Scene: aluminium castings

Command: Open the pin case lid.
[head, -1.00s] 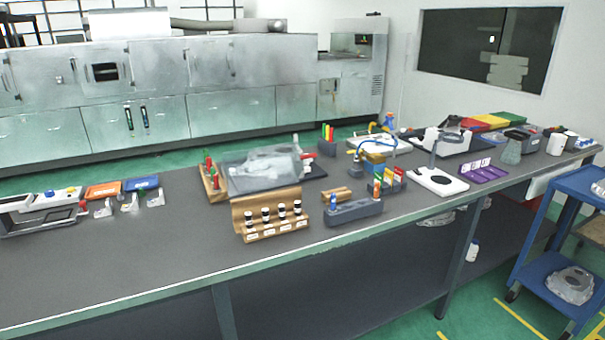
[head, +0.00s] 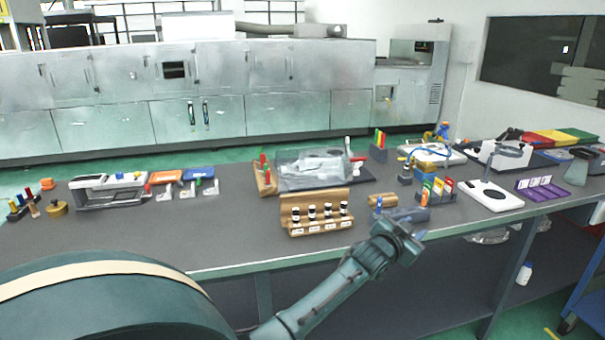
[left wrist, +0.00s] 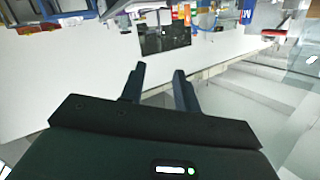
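No closed case with a lid is plain to me, so I cannot tell which thing is the pin case. A wooden stand (head: 292,222) holds several black-and-white capped pieces, with a raised wooden back. Just right of it a grey block (head: 400,215) is partly hidden behind my left gripper (head: 414,243). That gripper is over the bench's front edge, in front of and right of the wooden stand. In the left wrist view its two fingers (left wrist: 160,80) are apart with nothing between them. My right gripper is not in view.
A clear cover over a casting (head: 312,170) stands behind the wooden stand. A white stand with a ring (head: 494,195) and a purple tray (head: 541,188) are to the right. The grey bench (head: 180,238) is clear at front left. A blue cart (head: 590,290) stands at lower right.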

